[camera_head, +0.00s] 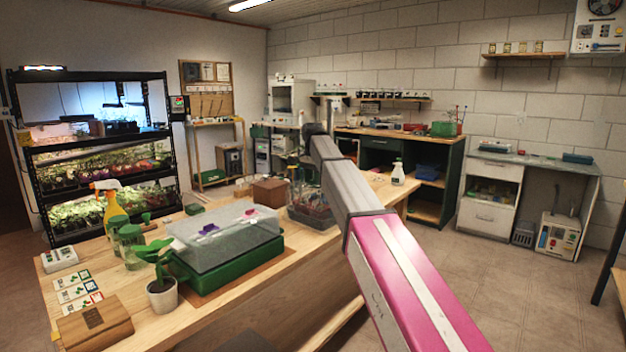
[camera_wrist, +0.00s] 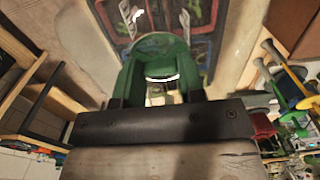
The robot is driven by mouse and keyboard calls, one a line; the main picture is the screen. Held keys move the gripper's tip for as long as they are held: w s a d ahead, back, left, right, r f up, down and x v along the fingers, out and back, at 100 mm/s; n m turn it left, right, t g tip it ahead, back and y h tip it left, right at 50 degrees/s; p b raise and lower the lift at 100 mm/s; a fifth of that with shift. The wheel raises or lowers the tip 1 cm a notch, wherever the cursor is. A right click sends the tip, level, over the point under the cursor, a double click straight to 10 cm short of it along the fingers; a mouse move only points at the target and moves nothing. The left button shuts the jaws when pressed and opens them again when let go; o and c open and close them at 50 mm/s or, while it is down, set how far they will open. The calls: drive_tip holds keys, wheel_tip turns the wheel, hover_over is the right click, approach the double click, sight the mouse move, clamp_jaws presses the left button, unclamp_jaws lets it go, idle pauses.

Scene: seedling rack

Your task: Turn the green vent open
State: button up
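A propagator with a clear lid (camera_head: 222,240) and a green base tray (camera_head: 235,263) sits on the wooden bench in the head view. On its lid I see a purple vent (camera_head: 208,229) and a magenta vent (camera_head: 250,212). I cannot make out a green vent there. My arm reaches across the bench, right of the lid, and its gripper end is hidden in the head view. In the wrist view, a green arched form (camera_wrist: 155,60) stands at my gripper's dark bar; I cannot tell whether it is finger or another thing.
A clear bin (camera_head: 311,211) stands beside my arm. A white spray bottle (camera_head: 398,174) is further right.

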drive_tip(key=c, duration=0.3)
drive_tip(key=n, duration=0.4)
drive_tip(key=shift+n, duration=0.3)
drive_tip(key=n, duration=0.3)
drive_tip(key=shift+n, duration=0.3)
drive_tip(key=n, duration=0.5)
drive_tip(key=shift+n, duration=2.4)
